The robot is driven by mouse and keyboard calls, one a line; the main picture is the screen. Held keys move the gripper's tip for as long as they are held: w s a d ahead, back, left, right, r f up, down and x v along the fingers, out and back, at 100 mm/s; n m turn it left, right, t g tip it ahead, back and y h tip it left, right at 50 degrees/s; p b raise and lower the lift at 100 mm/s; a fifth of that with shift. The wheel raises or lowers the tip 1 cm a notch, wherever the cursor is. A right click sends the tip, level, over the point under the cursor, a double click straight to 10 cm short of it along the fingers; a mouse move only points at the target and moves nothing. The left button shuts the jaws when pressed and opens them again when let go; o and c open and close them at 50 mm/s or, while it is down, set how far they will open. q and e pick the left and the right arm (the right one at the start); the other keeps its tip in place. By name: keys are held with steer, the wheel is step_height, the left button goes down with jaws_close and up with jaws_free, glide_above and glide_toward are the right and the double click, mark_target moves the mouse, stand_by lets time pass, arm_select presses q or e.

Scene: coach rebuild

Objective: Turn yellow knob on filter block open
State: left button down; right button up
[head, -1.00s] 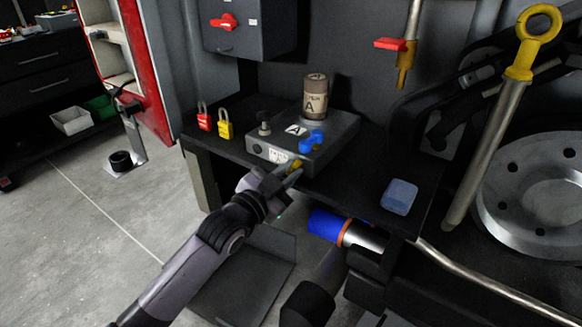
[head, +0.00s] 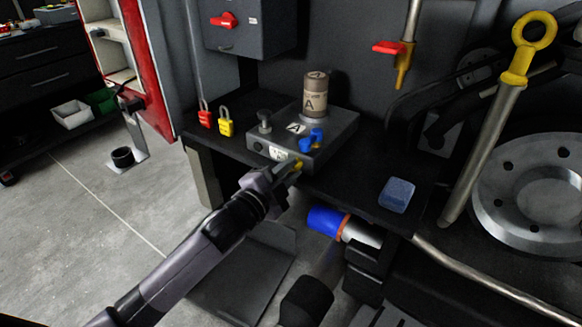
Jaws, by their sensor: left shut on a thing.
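The filter block (head: 338,130) is a dark box on the black shelf, with a beige canister (head: 315,95) marked A standing on it. A blue knob (head: 312,139) sits at its front right. The yellow knob (head: 298,164) is on the block's front face, low and right of a white label, and mostly hidden by my left gripper. My left gripper (head: 291,168) is at the front face, shut on the yellow knob.
A red padlock (head: 205,116) and a yellow padlock (head: 225,123) stand left of the block. A blue sponge-like block (head: 397,194) lies at the shelf's right. A blue-ended cylinder (head: 326,221) is below the shelf. A yellow-ringed dipstick (head: 515,75) rises at right.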

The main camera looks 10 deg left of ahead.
arm_select(q)
steer(key=m+p, duration=0.1)
steer(key=m, duration=0.5)
steer(key=c, duration=0.9)
jaws_free()
steer(key=shift+f, duration=0.15)
